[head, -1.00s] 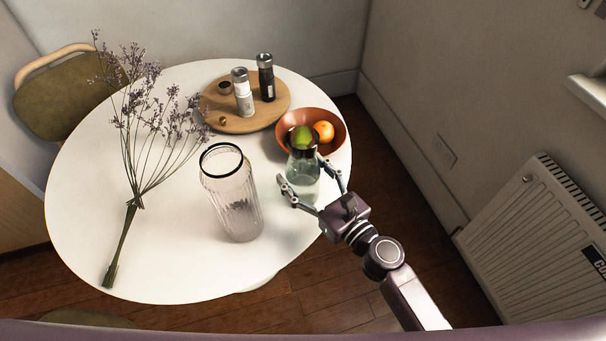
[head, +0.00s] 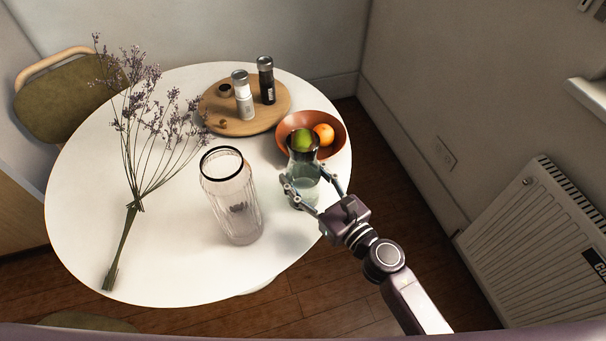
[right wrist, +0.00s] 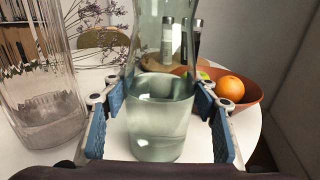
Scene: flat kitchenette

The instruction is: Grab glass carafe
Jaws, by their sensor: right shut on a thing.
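The glass carafe (head: 304,184) is clear greenish glass with a dark neck and some water in it. It stands upright at the right side of the round white table, in front of the fruit bowl. My right gripper (head: 316,190) is shut on its lower body, one finger on each side. In the right wrist view the carafe (right wrist: 161,115) fills the middle, between the blue finger pads of the gripper (right wrist: 160,120). My left gripper is not in view.
A tall ribbed glass vase (head: 232,200) stands close left of the carafe. An orange-brown bowl (head: 338,138) with a lime and an orange is right behind it. A round wooden board (head: 215,110) holds two grinders. Dried flowers (head: 130,215) lie at left.

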